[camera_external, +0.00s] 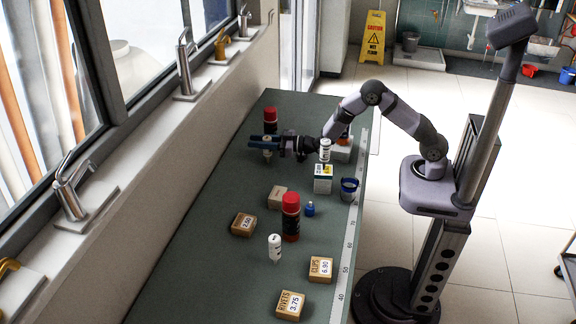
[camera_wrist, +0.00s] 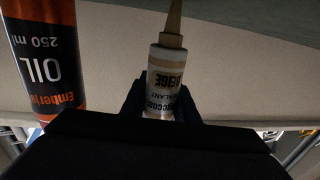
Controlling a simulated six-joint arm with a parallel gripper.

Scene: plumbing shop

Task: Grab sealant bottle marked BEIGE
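The sealant bottle (camera_wrist: 163,80) marked BEIGE shows in the wrist view, pale with a tan tapered nozzle. It sits between the two dark fingers of my gripper (camera_wrist: 162,104), which flank its body closely. Whether the fingers press on the bottle or leave a thin gap is not clear. The bottle's lower part is partly hidden by the gripper.
An orange and black oil can (camera_wrist: 45,55) stands close beside the bottle; its red cap (camera_external: 270,113) shows in the external view. On the green bench (camera_external: 190,240) are another red-capped can (camera_external: 291,217), white bottles (camera_external: 275,248) and several wooden price blocks (camera_external: 290,305). The wall runs along the left.

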